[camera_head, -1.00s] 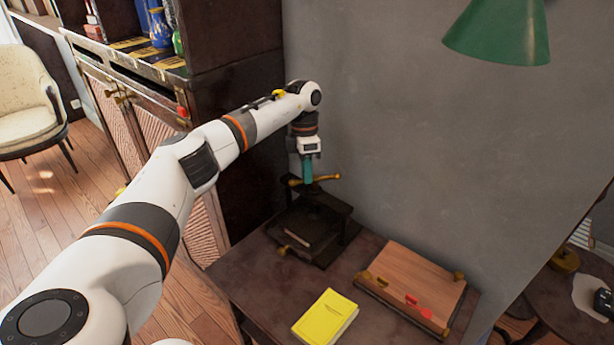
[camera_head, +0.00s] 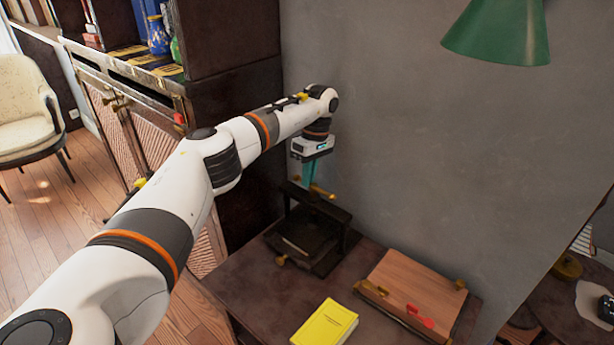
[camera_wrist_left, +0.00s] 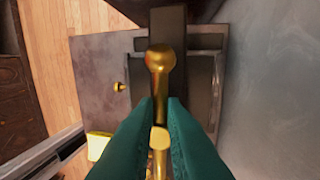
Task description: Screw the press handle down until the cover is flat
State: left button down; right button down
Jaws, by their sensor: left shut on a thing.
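The press (camera_head: 342,213) is a dark frame standing at the back left of the desk against the wall. Its brass press handle (camera_head: 320,191) lies across the top and also shows in the left wrist view as a bar with a round knob (camera_wrist_left: 160,58). My left gripper (camera_head: 308,180) points down onto the handle, and its teal fingers (camera_wrist_left: 160,112) are shut on the bar, one on each side behind the knob. The cover inside the press is in shadow under the top beam, and I cannot tell how flat it is. My right gripper is not in view.
A yellow book (camera_head: 325,323) lies on the desk (camera_head: 250,284) in front of the press. A wooden slanted board (camera_head: 415,285) with red pieces sits to its right. A tall dark cabinet (camera_head: 235,150) stands close on the left, and a green lamp (camera_head: 498,30) hangs upper right.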

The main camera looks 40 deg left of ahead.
pick_arm(q)
jog(key=m, duration=0.3)
jog(key=w+m+y, duration=0.1)
jog(key=m, duration=0.1)
jog(key=shift+d+r+m, duration=0.1)
jog(key=shift+d+m, duration=0.2)
dwell(0.4)
jog(key=c, duration=1.5)
grip_release()
jog(key=v, duration=1.2)
jog(key=shift+s, duration=0.25)
jog(key=shift+d, duration=0.15)
